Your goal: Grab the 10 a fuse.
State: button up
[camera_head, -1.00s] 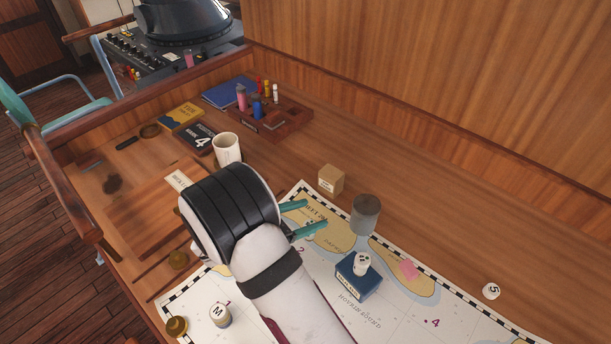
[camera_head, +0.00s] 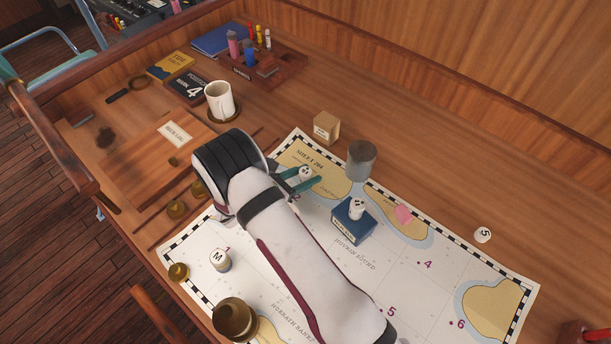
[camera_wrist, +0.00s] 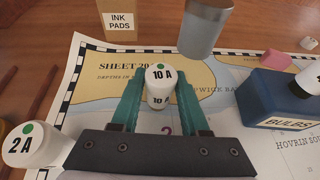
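The 10 A fuse (camera_wrist: 159,86) is a white cylinder with a green dot and "10 A" on its top. It stands upright on the chart (camera_wrist: 88,75) near the "Sheet 20" lettering. In the head view the fuse (camera_head: 305,172) shows partly between my fingers. My gripper (camera_wrist: 159,92) is open, with one teal finger on each side of the fuse. A narrow gap seems to show on both sides. In the head view my gripper (camera_head: 305,178) is low over the chart. The fuse's lower end is partly hard to see.
A grey cylinder (camera_wrist: 205,28) and an ink pads box (camera_wrist: 120,20) stand just beyond. A blue bulbs box (camera_wrist: 268,100) is to the right. A 2 A fuse (camera_wrist: 32,146) is at lower left. A mug (camera_head: 219,100) stands farther left.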

grip_shut()
